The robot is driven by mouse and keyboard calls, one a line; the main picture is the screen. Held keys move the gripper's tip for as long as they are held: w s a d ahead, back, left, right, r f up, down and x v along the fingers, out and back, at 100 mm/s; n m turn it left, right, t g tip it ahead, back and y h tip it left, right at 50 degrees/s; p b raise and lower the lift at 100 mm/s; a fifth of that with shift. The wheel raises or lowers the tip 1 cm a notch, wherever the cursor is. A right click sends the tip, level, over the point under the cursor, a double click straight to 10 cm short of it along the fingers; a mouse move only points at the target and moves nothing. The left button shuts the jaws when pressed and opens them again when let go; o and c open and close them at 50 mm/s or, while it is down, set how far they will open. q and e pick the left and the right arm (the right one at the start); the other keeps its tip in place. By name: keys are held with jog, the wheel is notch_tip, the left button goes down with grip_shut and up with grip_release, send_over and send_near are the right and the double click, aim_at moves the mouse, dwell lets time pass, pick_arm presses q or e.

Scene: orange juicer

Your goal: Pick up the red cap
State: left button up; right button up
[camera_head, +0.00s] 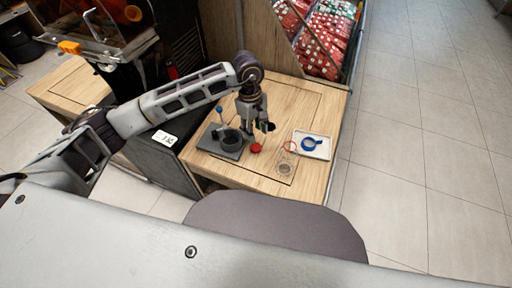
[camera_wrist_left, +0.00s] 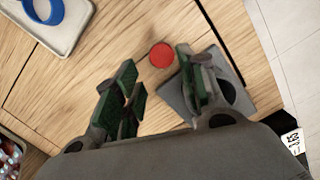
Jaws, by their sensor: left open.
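The red cap (camera_head: 256,148) is a small round disc lying on the wooden table, just right of the dark grey base. In the left wrist view the red cap (camera_wrist_left: 161,56) lies flat, ahead of the fingertips and between their lines. My left gripper (camera_head: 262,126) points down above the table near the cap. In the left wrist view my left gripper (camera_wrist_left: 158,90) is open and empty, with green pads on its fingers. It does not touch the cap. My right gripper is not in view.
The dark grey base (camera_head: 226,154) with a round black cup (camera_head: 231,139) stands left of the cap. A white tray (camera_head: 325,155) with a blue ring (camera_head: 309,144) lies to the right. A thin red ring (camera_head: 290,147) lies between cap and tray.

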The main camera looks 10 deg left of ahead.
aim_at(256, 148)
pick_arm(q)
notch_tip(256, 148, down, 2)
jog(key=shift+s+d+f, duration=0.1)
jog(key=shift+f, duration=0.25)
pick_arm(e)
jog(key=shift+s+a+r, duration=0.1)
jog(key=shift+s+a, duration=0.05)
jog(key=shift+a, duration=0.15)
